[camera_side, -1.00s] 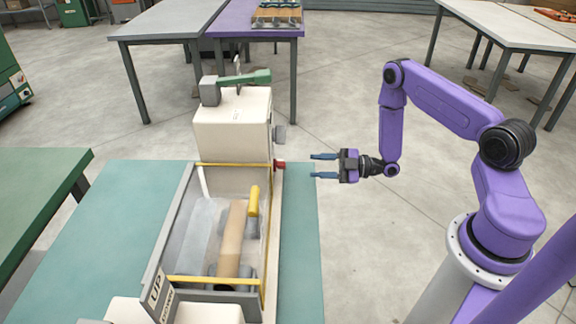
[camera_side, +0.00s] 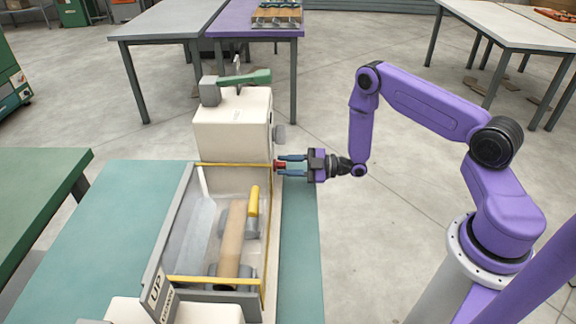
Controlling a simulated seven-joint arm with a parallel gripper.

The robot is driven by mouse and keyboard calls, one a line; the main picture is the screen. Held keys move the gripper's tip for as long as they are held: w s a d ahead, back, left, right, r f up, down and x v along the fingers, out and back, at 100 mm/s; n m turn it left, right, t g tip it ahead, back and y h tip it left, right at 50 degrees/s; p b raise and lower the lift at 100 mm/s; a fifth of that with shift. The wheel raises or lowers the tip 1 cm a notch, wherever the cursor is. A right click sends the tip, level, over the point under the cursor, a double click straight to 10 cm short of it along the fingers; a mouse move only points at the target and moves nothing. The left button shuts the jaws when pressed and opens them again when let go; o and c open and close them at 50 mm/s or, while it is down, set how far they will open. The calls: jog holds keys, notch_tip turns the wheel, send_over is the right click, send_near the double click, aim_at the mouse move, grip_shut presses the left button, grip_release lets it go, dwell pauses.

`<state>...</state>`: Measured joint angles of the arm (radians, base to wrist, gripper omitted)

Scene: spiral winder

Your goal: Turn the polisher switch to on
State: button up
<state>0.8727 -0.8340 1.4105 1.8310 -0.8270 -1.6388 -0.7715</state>
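The machine (camera_side: 232,125) is a cream box with a glass-sided trough in front, standing on a teal table. A small red knob (camera_side: 280,166) sticks out of its right side, low near the trough's back corner; it looks like the switch. A grey round knob (camera_side: 279,133) sits higher on the same side. My gripper (camera_side: 290,165) points left with its two blue fingers apart. The fingertips are at the red knob, one on the far side and one on the near side of it. I cannot tell whether they touch it.
The trough (camera_side: 184,225) has yellow edge bars and holds a tan roller (camera_side: 236,230) and a yellow handle (camera_side: 253,201). A green lever (camera_side: 245,77) lies on top of the box. The floor right of the teal table (camera_side: 303,270) is clear around my gripper.

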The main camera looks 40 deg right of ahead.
grip_shut()
jog(key=shift+m, duration=0.3)
jog(key=m, duration=1)
jog(key=shift+m, duration=2.7)
jog(key=shift+o, duration=1.8)
grip_release()
